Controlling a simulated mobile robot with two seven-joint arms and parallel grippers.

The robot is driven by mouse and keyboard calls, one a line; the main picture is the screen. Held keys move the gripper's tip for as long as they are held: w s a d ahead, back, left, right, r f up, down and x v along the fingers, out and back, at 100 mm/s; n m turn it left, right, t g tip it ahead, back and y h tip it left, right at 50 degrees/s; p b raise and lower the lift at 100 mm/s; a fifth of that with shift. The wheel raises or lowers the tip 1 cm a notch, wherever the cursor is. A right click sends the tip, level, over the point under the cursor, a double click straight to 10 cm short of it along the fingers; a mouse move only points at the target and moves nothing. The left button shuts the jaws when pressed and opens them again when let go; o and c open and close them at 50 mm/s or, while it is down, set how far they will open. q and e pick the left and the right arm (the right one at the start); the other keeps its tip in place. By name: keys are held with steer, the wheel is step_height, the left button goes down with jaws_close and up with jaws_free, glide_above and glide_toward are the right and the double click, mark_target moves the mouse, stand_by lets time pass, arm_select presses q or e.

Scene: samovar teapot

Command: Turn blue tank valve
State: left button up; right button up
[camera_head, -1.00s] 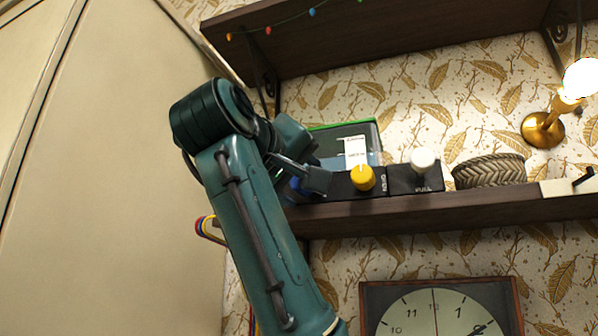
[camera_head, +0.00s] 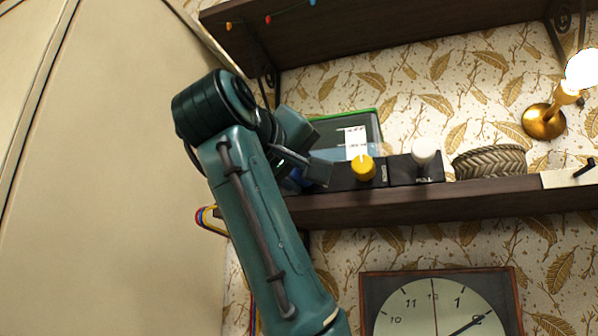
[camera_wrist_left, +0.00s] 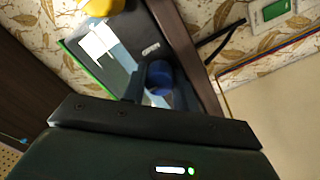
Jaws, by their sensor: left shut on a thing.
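The blue valve (camera_wrist_left: 159,76) is a round knob on a dark panel in the left wrist view. In the head view only a small blue patch of it (camera_head: 296,175) shows behind my gripper. My left gripper (camera_head: 315,172) is at the left end of the shelf and is shut on the blue valve. In the left wrist view a dark finger (camera_wrist_left: 134,86) stands against the knob's side; the other finger is hard to make out. My right gripper is in neither view.
A yellow knob (camera_head: 363,168) and a white knob (camera_head: 424,152) stand to the right on the same shelf (camera_head: 440,200). A green-edged tank (camera_head: 345,135) is behind. A woven basket (camera_head: 490,162) and a lamp (camera_head: 545,120) are farther right. A clock (camera_head: 440,305) hangs below.

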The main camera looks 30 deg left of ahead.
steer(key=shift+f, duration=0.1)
arm_select(q)
steer(key=m+b, duration=0.2)
steer(key=m, duration=0.2)
steer(key=shift+f, duration=0.1)
steer(key=m+b, duration=0.1)
steer(key=m, duration=0.4)
steer(key=shift+m+g+y+b, duration=0.3)
steer(key=shift+g+b, duration=0.1)
steer(key=shift+m, duration=0.9)
steer(key=m+b, duration=0.1)
steer(key=m, duration=0.3)
steer(key=shift+d, duration=0.1)
steer(key=shift+m, duration=0.8)
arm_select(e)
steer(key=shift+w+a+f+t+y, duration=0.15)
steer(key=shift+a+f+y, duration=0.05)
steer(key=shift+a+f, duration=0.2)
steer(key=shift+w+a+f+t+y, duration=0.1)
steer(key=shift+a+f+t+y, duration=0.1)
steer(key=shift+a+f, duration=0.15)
arm_select(q)
steer(key=shift+y, duration=0.4)
steer(key=o, duration=1)
steer(key=shift+c, duration=0.2)
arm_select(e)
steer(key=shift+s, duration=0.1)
